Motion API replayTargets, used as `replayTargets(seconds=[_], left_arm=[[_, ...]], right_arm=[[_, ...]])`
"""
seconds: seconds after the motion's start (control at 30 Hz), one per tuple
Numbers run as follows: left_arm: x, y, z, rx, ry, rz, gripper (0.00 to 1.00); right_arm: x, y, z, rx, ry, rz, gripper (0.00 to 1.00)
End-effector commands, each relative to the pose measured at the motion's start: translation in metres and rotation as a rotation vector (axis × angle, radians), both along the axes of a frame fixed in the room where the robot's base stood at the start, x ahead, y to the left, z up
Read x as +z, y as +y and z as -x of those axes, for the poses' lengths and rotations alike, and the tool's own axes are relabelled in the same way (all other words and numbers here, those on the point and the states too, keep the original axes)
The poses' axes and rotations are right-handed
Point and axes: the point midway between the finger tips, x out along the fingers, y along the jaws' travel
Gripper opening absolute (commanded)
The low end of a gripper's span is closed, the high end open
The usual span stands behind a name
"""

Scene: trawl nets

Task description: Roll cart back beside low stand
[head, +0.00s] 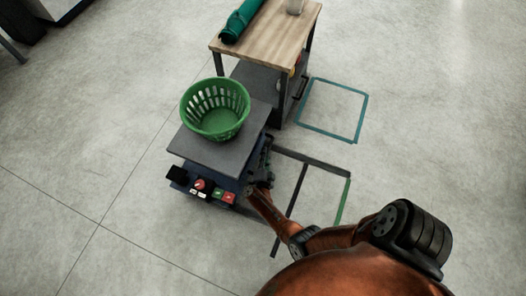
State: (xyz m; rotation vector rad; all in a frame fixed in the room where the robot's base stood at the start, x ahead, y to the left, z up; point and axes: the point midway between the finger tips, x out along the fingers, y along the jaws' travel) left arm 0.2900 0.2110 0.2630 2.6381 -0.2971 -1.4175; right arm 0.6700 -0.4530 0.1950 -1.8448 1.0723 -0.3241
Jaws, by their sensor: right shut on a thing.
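A cart with a grey top (207,154) and a blue body stands left of the middle in the head view. Its wheels are hidden. A green slatted basket (215,109) sits upright on its top. My right gripper (263,168) is at the cart's right side, shut on a part there. The gripped part is small and dark, mostly hidden by the fingers. A wood-topped stand (272,30) with dark legs stands just behind the cart; I cannot tell whether this is the low stand. My left gripper is out of view.
A teal outline (333,110) lies on the floor right of the wood-topped stand. A black and green outline (346,200) lies right of the cart, partly under my right arm. A green roll (240,20) lies on the wooden top. Floor to the left is clear.

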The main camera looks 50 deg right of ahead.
Motion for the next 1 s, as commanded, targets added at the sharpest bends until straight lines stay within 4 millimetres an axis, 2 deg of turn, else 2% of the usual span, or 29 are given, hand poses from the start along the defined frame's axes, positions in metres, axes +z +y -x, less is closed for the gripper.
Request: replayTargets(seconds=[0.47, 0.5, 0.73, 1.0], left_arm=[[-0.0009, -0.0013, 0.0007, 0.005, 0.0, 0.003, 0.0], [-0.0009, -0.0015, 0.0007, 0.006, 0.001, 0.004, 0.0], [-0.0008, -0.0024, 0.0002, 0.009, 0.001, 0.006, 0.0], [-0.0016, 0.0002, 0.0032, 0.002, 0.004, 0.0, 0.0]], right_arm=[[-0.0005, -0.0004, -0.0012, -0.001, -0.002, -0.006, 0.0], [-0.0004, -0.0004, -0.0015, 0.0, -0.002, -0.006, 0.14], [-0.0001, -0.0026, 0.0001, -0.005, -0.001, -0.004, 0.3], [-0.0004, -0.0034, 0.0011, -0.006, -0.001, -0.002, 0.3]])
